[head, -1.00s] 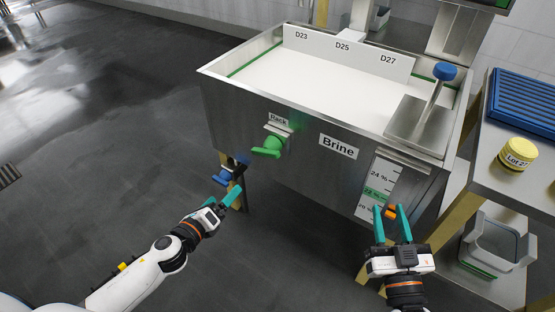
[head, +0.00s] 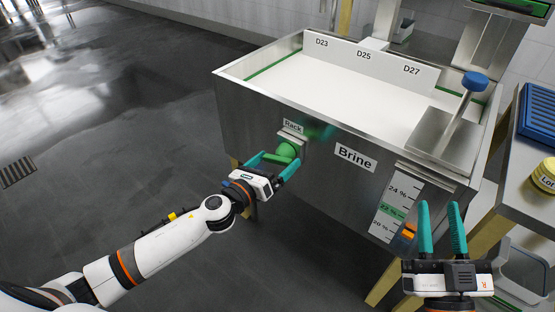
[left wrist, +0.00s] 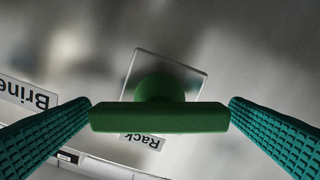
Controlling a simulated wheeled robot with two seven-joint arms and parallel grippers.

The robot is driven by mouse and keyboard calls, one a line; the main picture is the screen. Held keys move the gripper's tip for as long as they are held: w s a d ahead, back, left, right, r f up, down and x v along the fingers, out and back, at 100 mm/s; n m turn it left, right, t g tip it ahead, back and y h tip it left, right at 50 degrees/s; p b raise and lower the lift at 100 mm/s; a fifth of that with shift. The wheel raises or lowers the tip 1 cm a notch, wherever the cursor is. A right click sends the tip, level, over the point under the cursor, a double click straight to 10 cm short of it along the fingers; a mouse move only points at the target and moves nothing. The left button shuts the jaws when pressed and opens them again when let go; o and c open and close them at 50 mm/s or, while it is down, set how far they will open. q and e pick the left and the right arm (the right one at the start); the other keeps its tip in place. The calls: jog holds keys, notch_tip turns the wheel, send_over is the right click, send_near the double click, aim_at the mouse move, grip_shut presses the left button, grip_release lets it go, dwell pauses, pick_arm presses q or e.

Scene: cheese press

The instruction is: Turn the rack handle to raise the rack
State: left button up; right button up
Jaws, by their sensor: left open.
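The green rack handle (head: 287,150) sits on the front wall of the brine tank, just under the "Rack" label (head: 293,126). In the left wrist view the handle (left wrist: 160,118) is a wide bar on a round hub, in front of a square plate. My left gripper (head: 274,166) is open, with its teal fingers on either side of the handle. In the wrist view a finger is beside each end of the bar, with no clear grip on it. My right gripper (head: 440,230) is open and empty in front of the tank's right part. The rack itself is not clearly visible.
The steel brine tank (head: 258,108) has a white top surface with a D23, D25, D27 divider (head: 375,62). A level gauge (head: 393,207) with an orange marker is near my right gripper. A side table (head: 520,190) holds a blue tray (head: 540,112) and yellow tub (head: 543,177). The left floor is clear.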

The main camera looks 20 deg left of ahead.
pick_arm(q)
jog(key=shift+w+d, duration=0.25)
jog(key=shift+w, duration=0.45)
jog(key=c, duration=0.9)
